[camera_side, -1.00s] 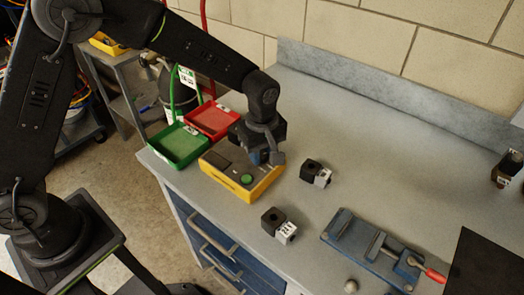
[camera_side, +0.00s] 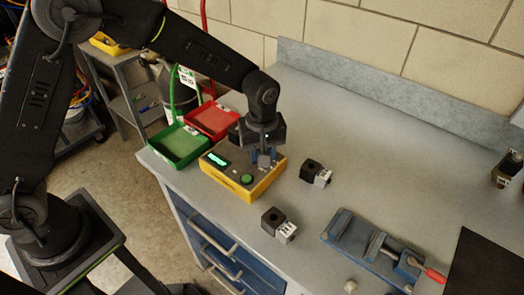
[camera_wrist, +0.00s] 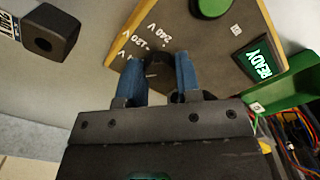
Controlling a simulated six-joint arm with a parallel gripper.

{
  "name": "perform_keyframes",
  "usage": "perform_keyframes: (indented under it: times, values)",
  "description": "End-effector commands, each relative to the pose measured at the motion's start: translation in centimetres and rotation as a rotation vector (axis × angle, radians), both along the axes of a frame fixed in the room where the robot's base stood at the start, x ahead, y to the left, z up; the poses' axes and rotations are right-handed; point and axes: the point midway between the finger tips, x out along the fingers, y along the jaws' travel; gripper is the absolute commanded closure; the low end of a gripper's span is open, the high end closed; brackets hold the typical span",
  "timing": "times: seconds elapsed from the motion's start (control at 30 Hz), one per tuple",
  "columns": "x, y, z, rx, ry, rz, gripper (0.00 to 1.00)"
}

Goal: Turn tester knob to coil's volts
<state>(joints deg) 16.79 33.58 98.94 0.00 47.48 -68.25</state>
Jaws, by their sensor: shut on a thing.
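The tester (camera_side: 250,188) is a yellow box with a grey top on the bench, with a green button (camera_side: 246,180) and a lit green display (camera_side: 218,160). In the wrist view the display (camera_wrist: 258,63) reads READY. My gripper (camera_side: 265,160) points down over the tester. In the wrist view its blue fingers (camera_wrist: 159,64) are shut on the dark knob (camera_wrist: 157,70), beside printed 240 V and 120 V marks and a partly hidden mark. The knob's pointer is hidden. Two black coils (camera_side: 311,168) (camera_side: 272,219) with pale labelled ends lie right of the tester; their labels are too small to read.
A green tray (camera_side: 178,150) and a red tray (camera_side: 212,118) stand left of and behind the tester. A blue vise (camera_side: 355,240) with a red handle lies at the front right. The bench between coils and back wall is clear.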

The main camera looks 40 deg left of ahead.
Motion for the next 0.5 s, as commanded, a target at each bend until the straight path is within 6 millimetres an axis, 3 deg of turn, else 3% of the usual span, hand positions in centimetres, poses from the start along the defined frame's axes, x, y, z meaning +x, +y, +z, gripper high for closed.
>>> perform_keyframes:
  times: [0.27,0.5]
  values:
    - [0.02,0.02,0.0,0.0,0.0,0.001,0.44]
    - [0.01,0.0,0.05,0.0,0.0,0.001,0.43]
